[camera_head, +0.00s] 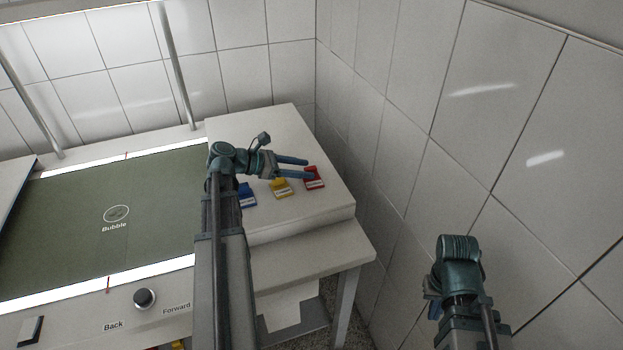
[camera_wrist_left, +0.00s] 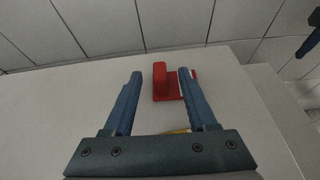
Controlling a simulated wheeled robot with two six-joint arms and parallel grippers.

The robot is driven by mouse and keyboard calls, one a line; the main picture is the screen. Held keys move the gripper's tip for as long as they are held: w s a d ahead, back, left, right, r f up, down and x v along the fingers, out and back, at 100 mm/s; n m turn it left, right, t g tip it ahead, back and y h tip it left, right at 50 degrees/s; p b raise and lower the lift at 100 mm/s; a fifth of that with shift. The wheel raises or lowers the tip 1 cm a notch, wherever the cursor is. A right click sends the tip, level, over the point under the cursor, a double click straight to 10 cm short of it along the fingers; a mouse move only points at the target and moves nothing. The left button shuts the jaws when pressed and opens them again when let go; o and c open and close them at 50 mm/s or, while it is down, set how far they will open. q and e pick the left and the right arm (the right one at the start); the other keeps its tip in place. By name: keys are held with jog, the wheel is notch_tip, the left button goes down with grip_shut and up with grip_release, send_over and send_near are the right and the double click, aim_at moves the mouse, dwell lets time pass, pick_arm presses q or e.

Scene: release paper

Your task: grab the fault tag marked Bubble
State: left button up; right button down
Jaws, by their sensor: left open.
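Three tags lie in a row on the white raised surface: a blue tag (camera_head: 247,195), a yellow tag (camera_head: 281,189) and a red tag (camera_head: 315,181). Their white labels are too small to read. My left gripper (camera_head: 308,169) is open and empty, its fingers reaching over the yellow tag towards the red one. In the left wrist view the red tag (camera_wrist_left: 162,84) shows between and just beyond the fingertips, and a sliver of the yellow tag (camera_wrist_left: 178,131) shows near the palm. My right gripper (camera_head: 458,268) hangs at the lower right, far from the tags; its fingers are not clear.
A dark green panel (camera_head: 60,215) at left shows a circled mark with the word Bubble. A knob (camera_head: 145,298) sits by the words Back and Forward. Tiled walls (camera_head: 400,190) stand behind and to the right. The white surface (camera_head: 270,125) is bare behind the tags.

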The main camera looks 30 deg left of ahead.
pick_arm(q)
grip_shut()
jog(key=shift+r, duration=0.2)
pick_arm(e)
jog(key=shift+r, duration=0.2)
